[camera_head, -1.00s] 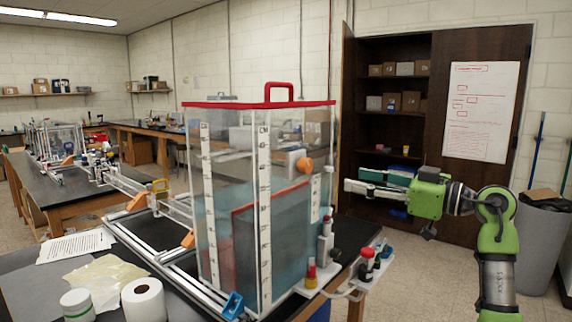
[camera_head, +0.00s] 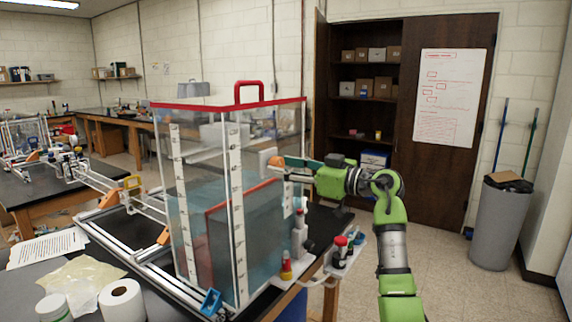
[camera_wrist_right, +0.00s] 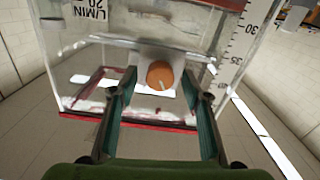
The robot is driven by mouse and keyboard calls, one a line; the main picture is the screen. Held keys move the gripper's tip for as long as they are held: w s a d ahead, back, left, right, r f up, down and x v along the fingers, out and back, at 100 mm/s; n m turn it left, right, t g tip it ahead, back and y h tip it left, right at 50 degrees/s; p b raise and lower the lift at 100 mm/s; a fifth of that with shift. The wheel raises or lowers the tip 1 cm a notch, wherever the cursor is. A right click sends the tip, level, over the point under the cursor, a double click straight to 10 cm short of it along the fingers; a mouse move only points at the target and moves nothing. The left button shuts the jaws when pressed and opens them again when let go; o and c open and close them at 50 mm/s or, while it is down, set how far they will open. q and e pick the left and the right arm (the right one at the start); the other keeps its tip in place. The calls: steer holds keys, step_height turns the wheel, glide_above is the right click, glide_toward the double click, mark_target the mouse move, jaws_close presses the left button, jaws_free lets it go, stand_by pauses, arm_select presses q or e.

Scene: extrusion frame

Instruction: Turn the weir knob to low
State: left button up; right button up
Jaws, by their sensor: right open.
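The orange weir knob (camera_head: 271,158) sits on a pale mount on the right side of the clear water tank (camera_head: 205,104), which has a red-edged lid. In the right wrist view the round knob (camera_wrist_right: 160,73) faces me, with a thin white mark on its lower part. My right gripper (camera_head: 282,168) is at the tank's side, close to the knob. In its wrist view its green fingers (camera_wrist_right: 159,82) are spread, one on each side of the knob, with gaps visible. I cannot tell whether the tips reach past its face. My left gripper is out of view.
Bottles with red caps (camera_head: 340,250) stand on a small shelf below my right arm. A paper roll (camera_head: 121,301) and a jar (camera_head: 54,308) are at the front left. A grey bin (camera_head: 497,225) stands at right; the floor between is clear.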

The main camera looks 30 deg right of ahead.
steer(key=shift+w, duration=0.1)
steer(key=c, duration=1.1)
steer(key=shift+n, duration=0.3)
